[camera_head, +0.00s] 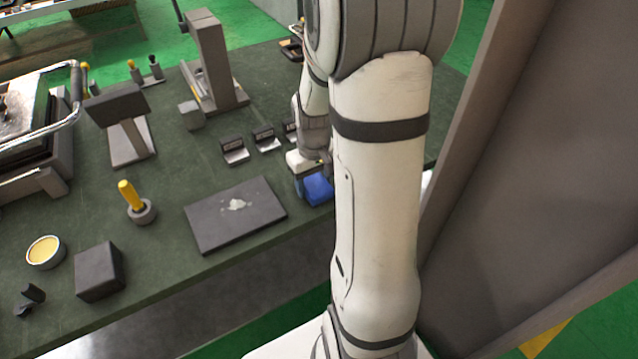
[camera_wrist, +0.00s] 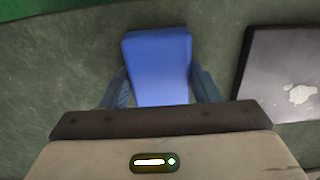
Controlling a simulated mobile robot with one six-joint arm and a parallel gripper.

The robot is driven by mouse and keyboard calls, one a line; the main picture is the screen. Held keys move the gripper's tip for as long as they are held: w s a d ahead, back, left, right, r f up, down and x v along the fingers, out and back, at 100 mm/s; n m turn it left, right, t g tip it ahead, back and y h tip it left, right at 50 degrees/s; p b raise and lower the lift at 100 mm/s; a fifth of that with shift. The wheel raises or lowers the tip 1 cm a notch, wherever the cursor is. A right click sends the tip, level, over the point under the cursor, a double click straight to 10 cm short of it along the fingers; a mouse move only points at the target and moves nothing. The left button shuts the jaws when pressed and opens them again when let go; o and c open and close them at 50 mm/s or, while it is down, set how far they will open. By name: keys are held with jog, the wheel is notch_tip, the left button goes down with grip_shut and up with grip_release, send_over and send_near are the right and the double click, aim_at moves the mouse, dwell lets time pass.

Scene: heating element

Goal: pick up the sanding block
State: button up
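The sanding block appears to be the blue block (camera_head: 318,190), at the front edge of the green workbench, just right of a dark plate. In the wrist view the blue block (camera_wrist: 158,68) lies between the two fingers of my gripper (camera_wrist: 160,85). One finger is on each side, very close to the block's sides. I cannot tell whether they press on it or leave a small gap. In the head view my gripper (camera_head: 305,178) is at the block's left and behind it, and its fingers are mostly hidden.
The dark plate (camera_head: 220,228) with a pale smear lies left of the block. Several small dark-and-grey blocks (camera_head: 234,151) stand behind it. A yellow-handled tool in a round holder (camera_head: 140,212), a dark cube (camera_head: 99,273) and a yellow-filled dish (camera_head: 45,252) are further left.

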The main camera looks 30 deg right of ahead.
aim_at(314, 182)
jog(key=c, duration=0.5)
jog(key=shift+c, duration=0.2)
notch_tip(314, 182, up, 10)
jog(key=shift+r+p, duration=0.1)
jog(key=shift+p, duration=0.4)
jog(key=o, duration=0.5)
jog(key=shift+c, duration=1.7)
